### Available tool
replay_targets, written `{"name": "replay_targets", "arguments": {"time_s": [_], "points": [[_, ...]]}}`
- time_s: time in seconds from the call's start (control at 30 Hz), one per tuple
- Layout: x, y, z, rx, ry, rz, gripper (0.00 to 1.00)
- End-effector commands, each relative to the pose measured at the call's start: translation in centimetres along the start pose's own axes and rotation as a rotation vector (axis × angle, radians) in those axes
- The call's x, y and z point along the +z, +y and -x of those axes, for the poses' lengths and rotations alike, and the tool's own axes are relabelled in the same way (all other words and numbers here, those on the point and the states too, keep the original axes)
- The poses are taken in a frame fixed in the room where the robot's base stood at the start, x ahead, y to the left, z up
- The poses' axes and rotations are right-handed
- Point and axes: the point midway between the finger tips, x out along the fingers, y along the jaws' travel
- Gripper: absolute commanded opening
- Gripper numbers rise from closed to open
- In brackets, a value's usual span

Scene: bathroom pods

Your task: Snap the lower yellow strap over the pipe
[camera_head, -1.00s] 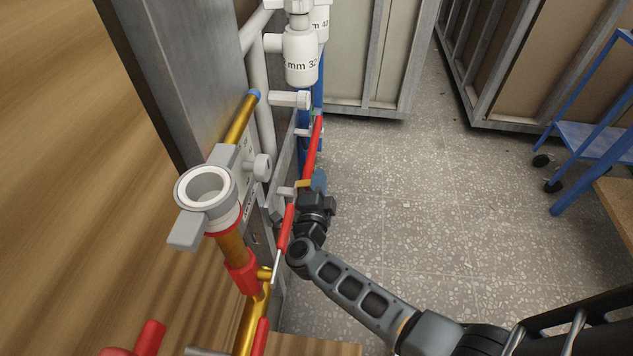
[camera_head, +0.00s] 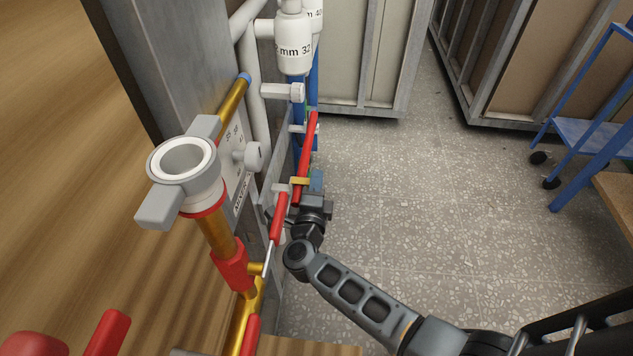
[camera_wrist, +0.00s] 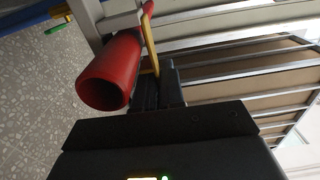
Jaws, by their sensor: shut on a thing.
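The lower yellow strap (camera_head: 300,181) sits across the red pipe (camera_head: 307,150) beside the wall frame. My gripper (camera_head: 314,194) is at the strap's right end, just right of the pipe. In the wrist view the strap (camera_wrist: 151,45) is a thin yellow band beside the open end of a red pipe (camera_wrist: 104,80). Its lower end runs down between the dark fingers of my gripper (camera_wrist: 158,88), which are shut on it. Whether the strap is seated around the pipe is hidden.
A grey valve with a white ring (camera_head: 183,160) stands at left on a brass pipe. White and blue pipes rise behind, below a white fitting (camera_head: 294,48). The speckled floor (camera_head: 430,200) to the right is clear up to a blue cart (camera_head: 585,137).

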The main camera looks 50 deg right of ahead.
Motion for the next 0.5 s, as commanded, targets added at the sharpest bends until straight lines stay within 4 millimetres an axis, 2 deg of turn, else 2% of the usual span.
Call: {"name": "replay_targets", "arguments": {"time_s": [0.13,0.17,0.37,0.5], "points": [[-0.04,0.13,0.00,0.002,0.000,0.002,0.00],[-0.04,0.14,0.00,0.002,0.000,0.002,0.10],[-0.03,0.11,0.01,0.002,0.000,0.002,0.30],[-0.01,0.08,0.01,0.001,0.000,0.002,0.30]]}}
